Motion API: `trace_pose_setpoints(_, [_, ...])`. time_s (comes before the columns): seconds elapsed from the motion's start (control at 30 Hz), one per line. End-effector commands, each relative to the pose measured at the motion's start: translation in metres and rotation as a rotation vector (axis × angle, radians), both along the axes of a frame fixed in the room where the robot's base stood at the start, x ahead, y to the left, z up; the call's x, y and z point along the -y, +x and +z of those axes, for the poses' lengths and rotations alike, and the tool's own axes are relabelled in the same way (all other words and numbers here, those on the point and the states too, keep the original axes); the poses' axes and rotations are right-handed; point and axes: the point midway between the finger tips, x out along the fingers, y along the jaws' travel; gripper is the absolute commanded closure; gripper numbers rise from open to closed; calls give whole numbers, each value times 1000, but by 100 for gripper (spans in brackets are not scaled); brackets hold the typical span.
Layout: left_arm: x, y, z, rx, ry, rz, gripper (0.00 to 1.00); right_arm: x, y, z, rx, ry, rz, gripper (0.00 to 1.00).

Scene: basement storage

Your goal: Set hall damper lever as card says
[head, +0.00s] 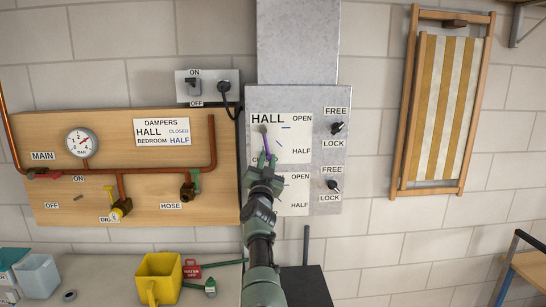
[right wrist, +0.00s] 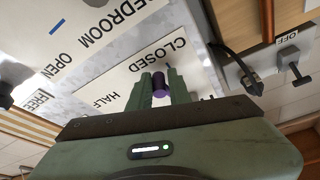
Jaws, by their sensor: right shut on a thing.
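The hall damper lever (head: 265,142) hangs down from its pivot on the HALL dial plate (head: 295,152); it has a purple grip. My right gripper (head: 266,160) is shut on its lower end. In the right wrist view, the purple grip (right wrist: 160,86) sits between the fingers (right wrist: 160,82), close to the CLOSED label (right wrist: 158,55). In the head view my gripper partly covers that label. The card (head: 162,132) reads DAMPERS, HALL CLOSED, BEDROOM HALF. My left gripper is not in view.
The hall FREE/LOCK knob (head: 338,127) and the bedroom one (head: 334,186) are right of the dials. My arm hides much of the bedroom dial (head: 295,195). A pipe board (head: 70,190) is left; a yellow jug (head: 158,278) stands on the bench below.

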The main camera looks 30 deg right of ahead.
Motion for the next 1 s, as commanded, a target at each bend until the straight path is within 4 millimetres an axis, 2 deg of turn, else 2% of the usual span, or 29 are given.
trace_pose_setpoints(0.03, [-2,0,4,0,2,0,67,-2,0,13,32,22,-3,100])
trace_pose_setpoints(0.4, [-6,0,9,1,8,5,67,-9,4,13,109,157,-7,100])
trace_pose_setpoints(0.97, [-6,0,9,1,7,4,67,-9,5,13,122,178,-9,100])
trace_pose_setpoints(1.0, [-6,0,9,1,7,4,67,-9,5,13,122,178,-9,73])
